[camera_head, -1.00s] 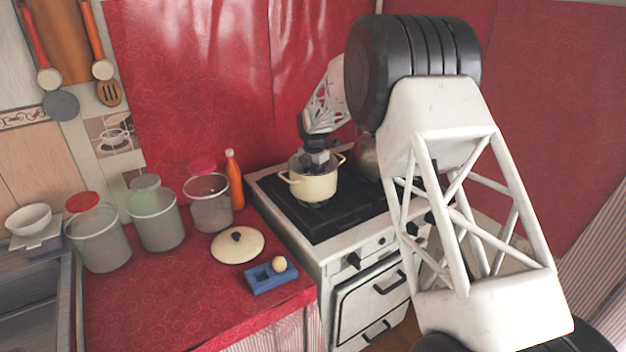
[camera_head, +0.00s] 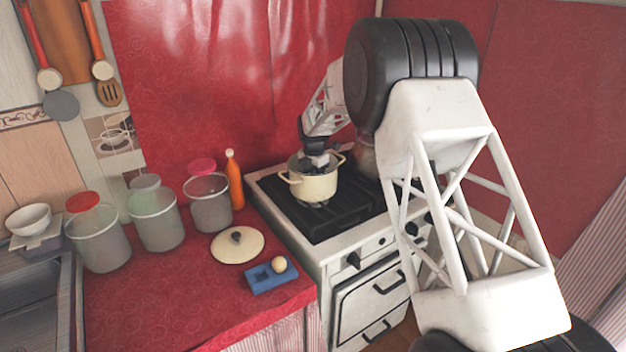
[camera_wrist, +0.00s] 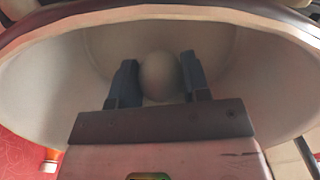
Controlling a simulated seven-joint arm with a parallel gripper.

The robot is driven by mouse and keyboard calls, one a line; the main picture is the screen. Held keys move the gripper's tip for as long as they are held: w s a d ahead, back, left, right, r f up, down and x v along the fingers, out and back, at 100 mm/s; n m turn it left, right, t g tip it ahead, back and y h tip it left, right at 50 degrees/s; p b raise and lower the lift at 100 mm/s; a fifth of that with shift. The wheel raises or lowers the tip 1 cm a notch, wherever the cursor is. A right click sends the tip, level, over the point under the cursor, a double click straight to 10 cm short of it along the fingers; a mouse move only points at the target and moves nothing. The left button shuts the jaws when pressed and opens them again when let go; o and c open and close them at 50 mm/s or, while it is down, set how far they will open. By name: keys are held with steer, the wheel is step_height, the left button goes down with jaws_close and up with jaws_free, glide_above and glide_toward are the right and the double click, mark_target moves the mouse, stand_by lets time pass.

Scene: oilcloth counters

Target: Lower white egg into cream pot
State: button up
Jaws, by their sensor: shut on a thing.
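The cream pot (camera_head: 314,187) stands on the stove, with its lid off. My gripper (camera_head: 316,165) reaches down into the pot's mouth, and its fingertips are hidden by the pot wall in the head view. In the wrist view my gripper (camera_wrist: 158,80) is shut on the white egg (camera_wrist: 159,74), one dark finger on each side. The egg is inside the rim of the pot (camera_wrist: 60,75), near the inner wall and floor. I cannot tell whether the egg touches the pot's bottom.
A second egg (camera_head: 279,264) sits in a blue holder (camera_head: 262,282) on the red counter. The cream lid (camera_head: 250,247) lies behind it. An orange bottle (camera_head: 235,180) and glass jars (camera_head: 156,218) stand left of the stove (camera_head: 322,232). A dark round vessel (camera_head: 366,160) is right of the pot.

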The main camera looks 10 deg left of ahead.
steer(key=shift+f, duration=0.45)
stand_by(0.5)
steer(key=o, duration=0.7)
steer(key=shift+r, duration=3.9)
